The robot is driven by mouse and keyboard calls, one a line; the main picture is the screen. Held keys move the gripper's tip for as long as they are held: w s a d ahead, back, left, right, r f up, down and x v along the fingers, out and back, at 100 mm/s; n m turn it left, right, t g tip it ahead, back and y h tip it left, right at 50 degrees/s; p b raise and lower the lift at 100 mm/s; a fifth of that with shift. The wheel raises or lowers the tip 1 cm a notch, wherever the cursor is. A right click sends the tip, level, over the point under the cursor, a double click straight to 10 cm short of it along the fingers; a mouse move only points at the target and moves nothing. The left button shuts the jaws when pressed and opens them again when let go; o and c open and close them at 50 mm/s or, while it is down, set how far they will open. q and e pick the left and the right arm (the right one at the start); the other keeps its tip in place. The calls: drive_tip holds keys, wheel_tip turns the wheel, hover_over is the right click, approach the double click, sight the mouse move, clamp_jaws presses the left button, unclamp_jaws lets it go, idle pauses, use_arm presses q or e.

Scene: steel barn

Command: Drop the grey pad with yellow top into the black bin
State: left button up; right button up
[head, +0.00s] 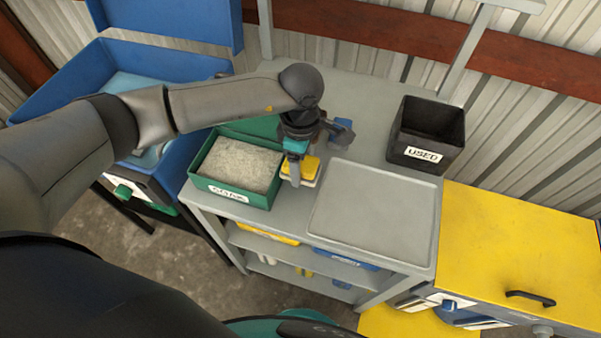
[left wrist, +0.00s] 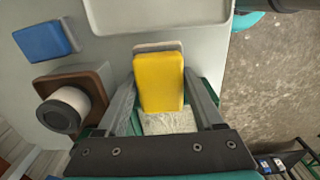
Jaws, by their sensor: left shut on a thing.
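The grey pad with yellow top (head: 301,168) is held by my left gripper (head: 299,165), over the grey bench between the green box and the grey tray. In the left wrist view the pad (left wrist: 158,82) sits between the two fingers of my left gripper (left wrist: 160,88), yellow face showing, with a pale grey layer at its far edge. Whether it touches the bench is hard to tell. The black bin (head: 402,143), labelled USED, stands upright at the back right of the bench, apart from the gripper. Its inside looks dark. My right gripper is not in view.
A green box (head: 232,194) of pale granular material stands left of the gripper. A blue block (head: 342,131) lies behind. A brown holder (left wrist: 98,82) with a white roll is nearby. A yellow cabinet (head: 520,235) stands right.

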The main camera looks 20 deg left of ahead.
use_arm(q)
wheel_tip(320, 180, up, 4)
drive_tip(key=shift+f, duration=0.1)
drive_tip(key=shift+a+r+m+b, duration=0.25)
drive_tip(key=shift+r+m+b, duration=0.3)
drive_tip(key=shift+m, duration=0.45)
drive_tip(key=s+a+r+m+b, duration=0.3)
drive_tip(key=s+r+m+b, duration=0.2)
drive_tip(key=m, duration=1)
wheel_tip(320, 180, up, 2)
drive_tip(key=shift+s+a+r+m, duration=0.25)
drive_tip(key=shift+a+m, duration=0.05)
drive_tip(key=shift+a, duration=0.1)
